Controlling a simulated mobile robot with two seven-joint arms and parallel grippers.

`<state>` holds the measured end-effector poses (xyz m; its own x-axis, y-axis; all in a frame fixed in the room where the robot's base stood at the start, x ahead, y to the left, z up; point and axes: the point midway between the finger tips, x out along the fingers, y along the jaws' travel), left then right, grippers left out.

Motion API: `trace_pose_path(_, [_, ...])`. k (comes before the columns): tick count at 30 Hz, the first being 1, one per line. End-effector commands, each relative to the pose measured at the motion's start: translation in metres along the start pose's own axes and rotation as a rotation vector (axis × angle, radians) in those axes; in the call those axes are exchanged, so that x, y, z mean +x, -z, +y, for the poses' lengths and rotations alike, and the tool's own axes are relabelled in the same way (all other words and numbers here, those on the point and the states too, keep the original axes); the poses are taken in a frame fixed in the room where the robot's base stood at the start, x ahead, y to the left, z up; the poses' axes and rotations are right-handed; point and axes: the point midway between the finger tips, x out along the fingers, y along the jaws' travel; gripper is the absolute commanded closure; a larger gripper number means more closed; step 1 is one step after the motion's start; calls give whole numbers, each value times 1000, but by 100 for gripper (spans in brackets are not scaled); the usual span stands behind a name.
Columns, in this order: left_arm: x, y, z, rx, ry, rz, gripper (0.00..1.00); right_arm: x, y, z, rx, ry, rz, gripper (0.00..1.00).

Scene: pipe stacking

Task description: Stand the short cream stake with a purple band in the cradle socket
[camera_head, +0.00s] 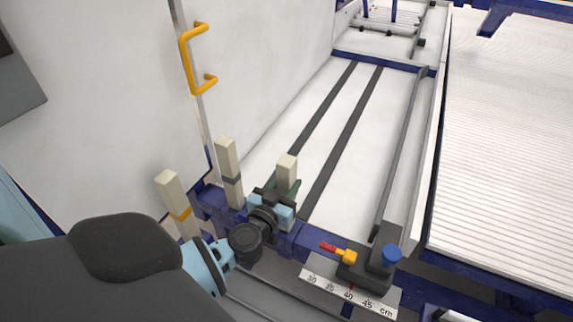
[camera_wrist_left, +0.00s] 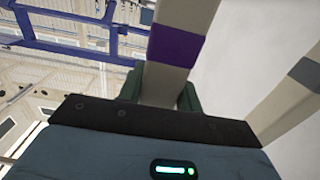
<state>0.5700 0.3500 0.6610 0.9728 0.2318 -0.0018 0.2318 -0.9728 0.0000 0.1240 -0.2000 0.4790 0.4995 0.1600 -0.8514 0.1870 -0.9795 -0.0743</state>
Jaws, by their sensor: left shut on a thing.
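The short cream stake (camera_head: 287,169) is upright in my left gripper (camera_head: 284,192), just behind the blue front beam. Its purple band (camera_wrist_left: 176,46) shows in the left wrist view, beyond the fingers. The green fingers (camera_wrist_left: 161,92) close on the stake from both sides. In the head view only the cream upper part shows; the band and lower end are hidden by the gripper. I cannot make out the cradle socket or whether the stake's foot touches anything. My right gripper is not in view.
A cream stake with a grey band (camera_head: 228,160) and one with an orange band (camera_head: 170,190) stand to the left, close to my arm. The blue beam (camera_head: 310,241) runs along the front.

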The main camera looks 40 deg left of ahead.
Motion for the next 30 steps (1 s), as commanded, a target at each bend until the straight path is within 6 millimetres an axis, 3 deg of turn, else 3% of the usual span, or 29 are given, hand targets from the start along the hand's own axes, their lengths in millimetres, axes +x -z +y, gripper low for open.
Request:
trace_pose_path(2, [0,1,0,0,0,3,98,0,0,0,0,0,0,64])
trace_pose_path(3, [0,1,0,0,0,2,60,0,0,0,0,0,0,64])
trace_pose_path(8, [0,1,0,0,0,2,40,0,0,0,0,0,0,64])
trace_pose_path(20, [0,0,0,0,0,-1,40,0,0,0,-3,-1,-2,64])
trace_pose_path(30, [-54,1,0,0,0,-2,40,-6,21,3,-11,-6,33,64])
